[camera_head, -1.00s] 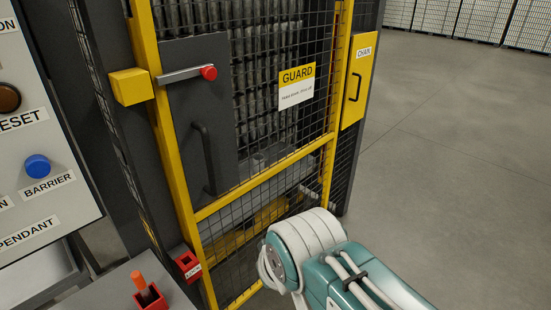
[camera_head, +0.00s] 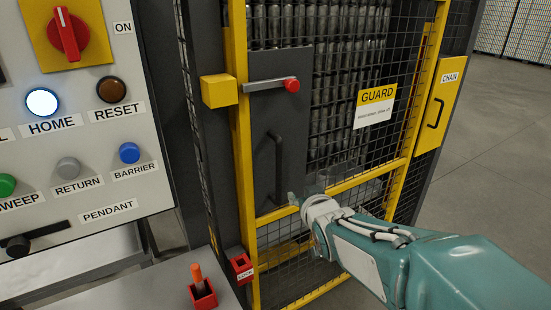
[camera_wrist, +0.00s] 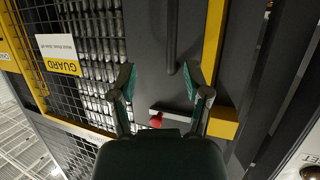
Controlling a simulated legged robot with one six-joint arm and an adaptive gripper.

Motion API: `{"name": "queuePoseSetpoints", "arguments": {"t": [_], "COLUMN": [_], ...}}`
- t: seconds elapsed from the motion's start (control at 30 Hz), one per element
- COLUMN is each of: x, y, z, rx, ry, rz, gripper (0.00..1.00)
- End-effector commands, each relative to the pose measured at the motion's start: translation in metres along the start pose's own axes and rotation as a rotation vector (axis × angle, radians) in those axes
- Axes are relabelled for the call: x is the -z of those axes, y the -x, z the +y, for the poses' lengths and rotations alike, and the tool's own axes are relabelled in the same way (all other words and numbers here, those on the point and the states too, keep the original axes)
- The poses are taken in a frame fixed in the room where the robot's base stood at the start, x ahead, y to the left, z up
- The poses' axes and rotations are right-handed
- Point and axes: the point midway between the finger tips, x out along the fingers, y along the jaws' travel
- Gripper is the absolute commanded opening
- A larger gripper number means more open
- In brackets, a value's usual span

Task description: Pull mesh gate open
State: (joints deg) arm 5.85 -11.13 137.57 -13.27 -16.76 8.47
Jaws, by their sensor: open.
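The mesh gate has a yellow frame (camera_head: 334,190) and a dark plate bearing a black vertical handle (camera_head: 276,165). Above the handle, a grey latch bar (camera_head: 265,86) with a red knob (camera_head: 291,85) reaches toward a yellow block (camera_head: 218,91) on the post side. The gate looks closed. My gripper (camera_head: 302,194) is near the handle's lower end in the head view, its fingers hard to make out there. The wrist view is upside down. There my gripper (camera_wrist: 158,78) is open and empty, with the handle (camera_wrist: 171,40) ahead between its fingers, apart from them.
A control panel (camera_head: 75,140) with buttons and a red switch stands at the left. A grey surface (camera_head: 165,290) below it carries a red holder (camera_head: 203,295) with an orange-topped piece. A yellow CHAIN panel (camera_head: 438,105) is at the right. The floor (camera_head: 500,165) there is clear.

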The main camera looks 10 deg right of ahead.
Motion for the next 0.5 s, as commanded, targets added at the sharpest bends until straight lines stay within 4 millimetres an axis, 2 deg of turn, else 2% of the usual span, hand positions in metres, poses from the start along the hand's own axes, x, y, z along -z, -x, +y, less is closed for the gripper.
{"name": "queuePoseSetpoints", "arguments": {"t": [0.03,0.2,0.3,0.5], "x": [0.001,0.010,0.013,0.017], "y": [-0.013,-0.043,-0.053,-0.059], "z": [0.000,-0.002,-0.005,-0.007], "rx": [0.013,0.076,0.109,0.137], "ry": [-0.001,-0.010,-0.016,-0.023], "rz": [0.045,0.217,0.293,0.353], "gripper": [0.62,0.62,0.62,0.62]}}
